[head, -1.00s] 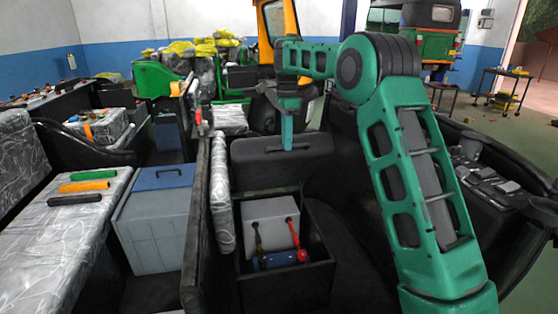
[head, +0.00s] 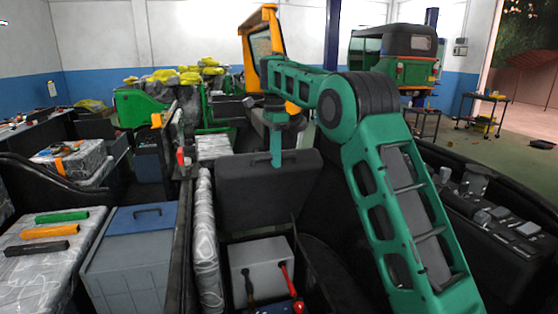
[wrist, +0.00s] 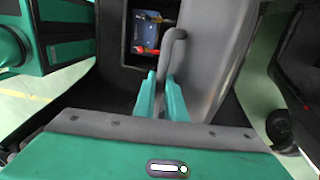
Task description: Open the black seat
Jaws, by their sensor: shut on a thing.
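The black seat (head: 262,200) is a dark lid raised over an open storage box, its broad face turned toward me in the head view. In the wrist view its panel (wrist: 215,50) runs up the middle right, with a curved grey handle (wrist: 176,45) along its edge. My gripper (head: 275,158) is at the lid's top edge in the head view. In the wrist view my gripper (wrist: 161,100) is shut on the seat's handle, with a finger on each side. The exact contact is partly hidden by the fingers.
The open box below holds a grey battery (head: 262,265) with red and black clamps. A grey cooler with a blue lid (head: 135,255) and a plastic-wrapped seat (head: 45,270) stand left. A control panel (head: 495,215) lies right. An orange frame (head: 272,35) stands ahead.

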